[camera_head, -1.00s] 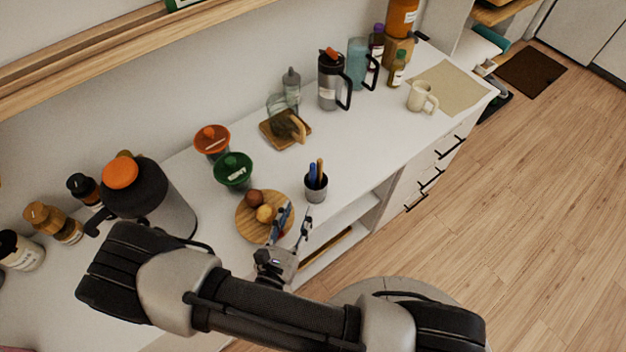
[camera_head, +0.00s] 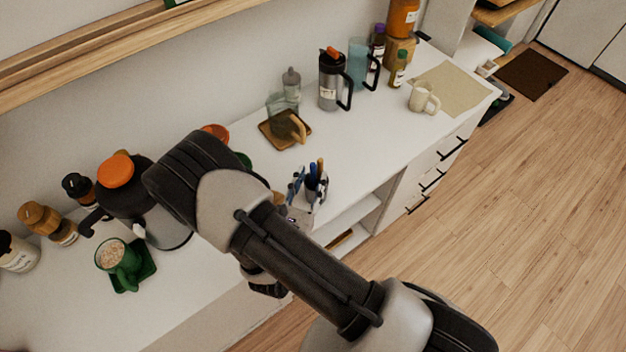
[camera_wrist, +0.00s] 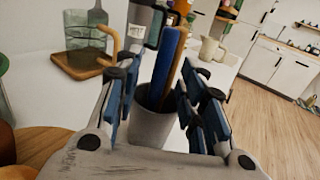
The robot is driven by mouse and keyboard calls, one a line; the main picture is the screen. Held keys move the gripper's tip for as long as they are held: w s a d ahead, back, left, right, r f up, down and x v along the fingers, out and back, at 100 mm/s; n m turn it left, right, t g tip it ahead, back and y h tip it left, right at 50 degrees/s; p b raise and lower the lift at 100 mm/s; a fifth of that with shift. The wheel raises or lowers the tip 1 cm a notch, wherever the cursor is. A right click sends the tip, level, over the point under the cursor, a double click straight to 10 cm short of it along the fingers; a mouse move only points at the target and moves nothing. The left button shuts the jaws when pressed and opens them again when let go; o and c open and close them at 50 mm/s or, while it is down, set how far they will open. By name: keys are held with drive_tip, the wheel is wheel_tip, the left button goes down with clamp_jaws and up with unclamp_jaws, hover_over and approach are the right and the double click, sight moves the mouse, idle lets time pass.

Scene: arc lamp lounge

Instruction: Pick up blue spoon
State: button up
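The blue spoon (camera_head: 312,168) stands handle-up in a small grey cup on the white counter. In the wrist view its blue handle (camera_wrist: 167,62) rises from the cup (camera_wrist: 153,127), with its lower end hidden inside. A wooden handle (camera_wrist: 184,58) leans right beside it. My gripper (camera_head: 309,187) is at the cup. In the wrist view my gripper (camera_wrist: 160,95) is open, with one finger left and one right of the handles. Nothing is visibly held, and I cannot tell whether a finger touches the cup.
A wooden tray (camera_head: 296,143) with a yellowish item stands behind. A black-handled press (camera_head: 329,90) and a cream mug (camera_head: 421,99) are farther along the counter. A green mug (camera_head: 117,258) is at the left. My arm hides much of the counter, including the round board.

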clamp_jaws()
idle(0.3)
